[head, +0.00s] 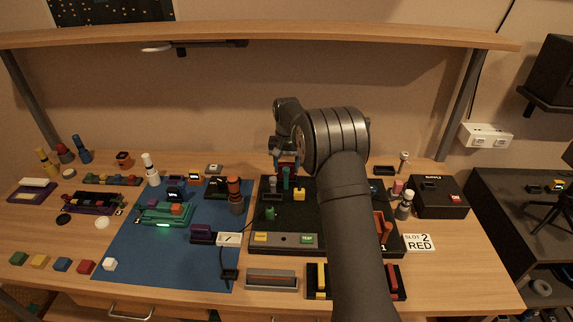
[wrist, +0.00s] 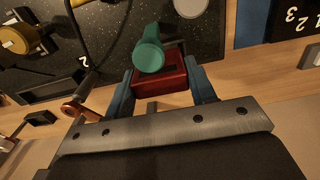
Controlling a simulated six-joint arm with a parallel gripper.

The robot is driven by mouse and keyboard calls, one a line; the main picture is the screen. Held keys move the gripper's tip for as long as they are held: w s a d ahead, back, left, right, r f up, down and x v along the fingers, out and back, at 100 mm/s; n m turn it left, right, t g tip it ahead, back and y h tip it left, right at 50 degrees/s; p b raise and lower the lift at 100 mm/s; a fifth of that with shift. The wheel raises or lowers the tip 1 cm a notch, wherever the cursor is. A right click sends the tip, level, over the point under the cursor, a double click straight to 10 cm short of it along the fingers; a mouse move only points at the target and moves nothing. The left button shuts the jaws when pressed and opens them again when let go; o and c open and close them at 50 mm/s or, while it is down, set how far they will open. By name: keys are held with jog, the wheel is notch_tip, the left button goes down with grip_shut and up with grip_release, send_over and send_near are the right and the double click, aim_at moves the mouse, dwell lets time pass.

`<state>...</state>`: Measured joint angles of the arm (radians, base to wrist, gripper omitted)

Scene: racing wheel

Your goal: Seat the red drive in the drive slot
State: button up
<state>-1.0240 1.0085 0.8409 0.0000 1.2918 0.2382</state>
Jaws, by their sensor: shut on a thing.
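In the wrist view, my gripper (wrist: 162,72) is shut on the red drive (wrist: 174,77), a dark red block between its two blue fingers. A green rounded peg (wrist: 148,54) overlaps the drive's far side in this view; I cannot tell if they touch. In the head view, my gripper (head: 286,165) is over the back left part of the black board (head: 335,241), and my arm covers the board's middle. A card (head: 419,242) at right reads "SLOT 2 RED". A "2" shows on the board in the wrist view. I cannot make out the drive slot clearly.
A blue mat (head: 145,252) with a green device (head: 167,214) lies left of the board. A black box (head: 440,197) stands at the right. A grey tray (head: 271,280) lies in front. Knobs and pegs rise from the board around my gripper.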

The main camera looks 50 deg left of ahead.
aim_at(287, 164)
jog(key=shift+f, duration=0.85)
jog(key=o, duration=1.1)
notch_tip(287, 164, up, 17)
jog(key=shift+r, duration=0.2)
jog(key=shift+f, duration=0.1)
notch_tip(287, 164, down, 17)
jog(key=shift+f, duration=0.2)
jog(key=shift+r, duration=0.2)
jog(key=shift+r, duration=0.1)
